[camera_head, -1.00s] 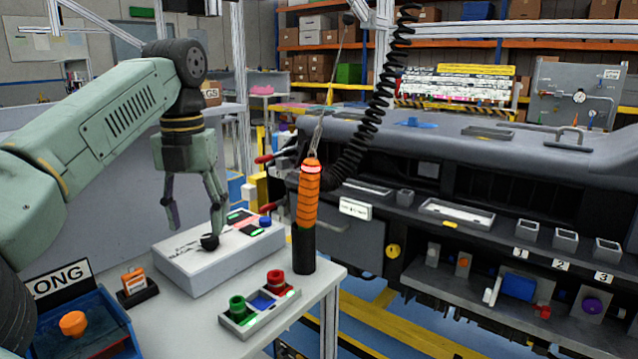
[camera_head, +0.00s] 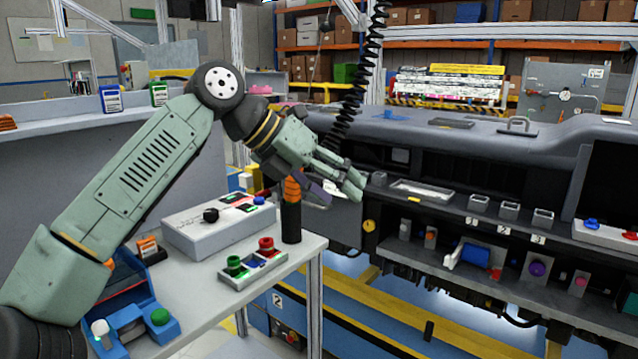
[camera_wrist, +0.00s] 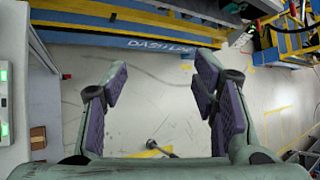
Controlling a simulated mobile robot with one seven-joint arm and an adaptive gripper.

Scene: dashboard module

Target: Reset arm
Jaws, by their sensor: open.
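My arm reaches up from the lower left in the head view, bends at a high elbow and points to the right. My gripper (camera_head: 338,187) is open and empty, in front of the orange screwdriver (camera_head: 292,187) that stands in a black holder (camera_head: 291,222) on the table. The gripper hides part of the screwdriver.
The white table (camera_head: 205,290) holds a white control box (camera_head: 205,236), a tray with green and red knobs (camera_head: 252,264) and a blue fixture (camera_head: 125,300). The dashboard module (camera_head: 440,150) stands to the right. A coiled black cable (camera_head: 355,100) hangs behind the gripper.

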